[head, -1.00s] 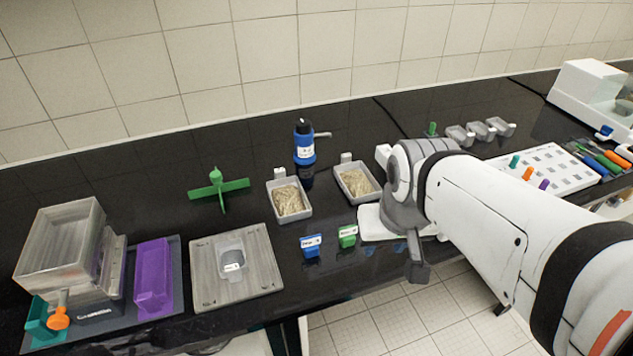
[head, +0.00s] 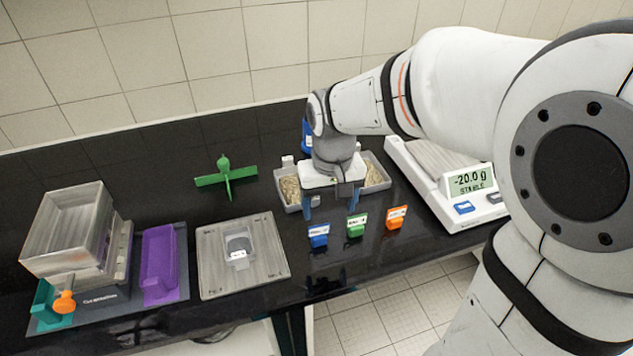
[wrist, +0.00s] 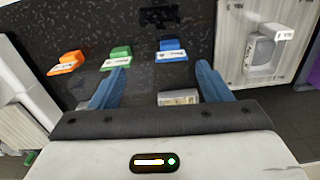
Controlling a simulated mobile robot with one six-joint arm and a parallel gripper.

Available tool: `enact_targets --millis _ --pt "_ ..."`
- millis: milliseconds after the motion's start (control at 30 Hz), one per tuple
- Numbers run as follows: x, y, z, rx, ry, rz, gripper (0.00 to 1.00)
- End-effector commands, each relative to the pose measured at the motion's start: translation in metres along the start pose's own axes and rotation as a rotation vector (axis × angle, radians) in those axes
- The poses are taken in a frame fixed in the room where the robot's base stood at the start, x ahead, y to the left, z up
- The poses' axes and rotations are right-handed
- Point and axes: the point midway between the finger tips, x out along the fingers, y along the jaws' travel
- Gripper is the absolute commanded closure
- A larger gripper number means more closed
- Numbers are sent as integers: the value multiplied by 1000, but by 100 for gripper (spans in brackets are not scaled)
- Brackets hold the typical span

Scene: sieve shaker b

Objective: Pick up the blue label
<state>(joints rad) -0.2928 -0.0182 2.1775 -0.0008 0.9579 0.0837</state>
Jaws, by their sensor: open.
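The blue label (head: 318,237) is a small blue block with a white printed face. It stands on the black bench near the front edge, left of the green label (head: 356,225) and the orange label (head: 396,217). My gripper (head: 331,208) is open and empty, with its blue fingers pointing down just behind the blue and green labels. In the wrist view, the blue label (wrist: 171,50) lies beyond my spread fingertips (wrist: 160,70), nearer the right finger, with the green label (wrist: 118,57) nearer the left one. I see no contact with any label.
Two sample trays (head: 290,190) stand behind and under my gripper, partly hidden. A scale (head: 465,190) reading -20.0 g is to the right. A wooden-looking plate with a small container (head: 238,250) lies left. A green cross-shaped object (head: 226,178) stands further back.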

Motion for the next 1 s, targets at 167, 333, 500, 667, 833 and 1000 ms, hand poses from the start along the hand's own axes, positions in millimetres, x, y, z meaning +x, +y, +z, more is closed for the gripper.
enact_targets --millis 167,333,500,667,833,1000 --pt "14 -13 -12 -24 -27 1 29" --pt "33 -14 -12 -25 -28 1 29" --pt "53 -16 -15 -25 -29 2 29" --pt "76 -17 -18 -25 -29 2 29" --pt "88 -17 -18 -25 -26 1 29" --pt "88 -17 -18 -26 -24 1 29"
